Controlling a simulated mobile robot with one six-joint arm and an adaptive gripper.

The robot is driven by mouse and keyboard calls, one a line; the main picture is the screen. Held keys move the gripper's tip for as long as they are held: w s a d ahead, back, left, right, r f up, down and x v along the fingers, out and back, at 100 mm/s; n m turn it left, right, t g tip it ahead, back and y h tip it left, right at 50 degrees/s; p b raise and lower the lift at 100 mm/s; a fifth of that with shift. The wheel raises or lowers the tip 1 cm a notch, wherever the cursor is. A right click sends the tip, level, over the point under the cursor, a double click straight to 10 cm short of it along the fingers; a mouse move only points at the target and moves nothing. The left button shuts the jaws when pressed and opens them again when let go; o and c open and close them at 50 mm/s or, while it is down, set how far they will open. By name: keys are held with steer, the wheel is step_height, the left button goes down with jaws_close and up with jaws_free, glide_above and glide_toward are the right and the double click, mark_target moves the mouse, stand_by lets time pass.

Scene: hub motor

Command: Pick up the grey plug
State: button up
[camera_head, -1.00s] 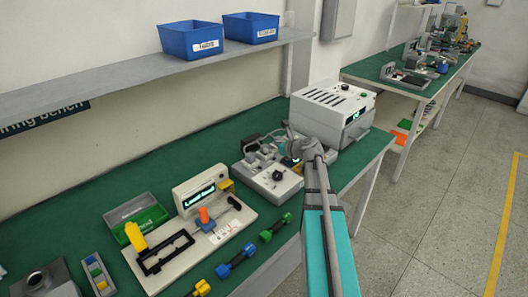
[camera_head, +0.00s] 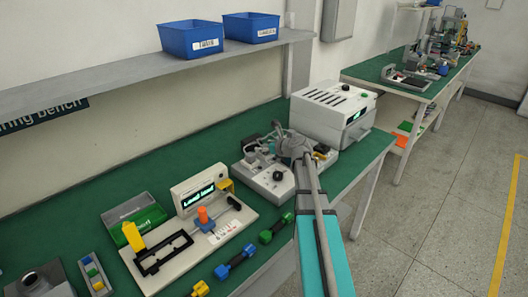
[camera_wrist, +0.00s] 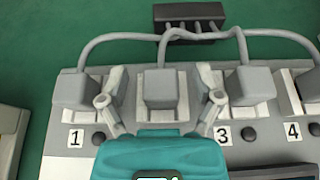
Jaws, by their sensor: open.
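Several grey plugs sit in a row on a light grey unit (camera_head: 265,180), each in its own slot. In the wrist view one grey plug (camera_wrist: 160,88) is between the spread fingers of my gripper (camera_wrist: 160,98). The fingers appear clear of it on both sides; the height gap cannot be judged. Another grey plug (camera_wrist: 75,90) is left of the fingers, by label 1, and one more (camera_wrist: 248,85) is on the right, by label 3. The label below the middle plug is hidden by my gripper. In the head view the arm hides much of the unit's right part.
Grey cables run from the plugs to a black block (camera_wrist: 190,22) behind them. A white box (camera_head: 335,115) stands right of the unit. A fixture with a display (camera_head: 199,193) and dumbbell-like parts (camera_head: 236,260) are to the left. Blue bins (camera_head: 191,40) stand on the shelf.

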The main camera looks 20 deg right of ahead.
mark_target(264, 145)
jaws_close()
stand_by(0.4)
steer(key=shift+r, duration=0.2)
step_height(264, 145, up, 3)
steer(key=p, duration=0.3)
steer(key=s+r+p, duration=0.9)
steer(key=s+p, duration=0.1)
steer(key=s, duration=0.4)
steer(key=shift+r, duration=0.3)
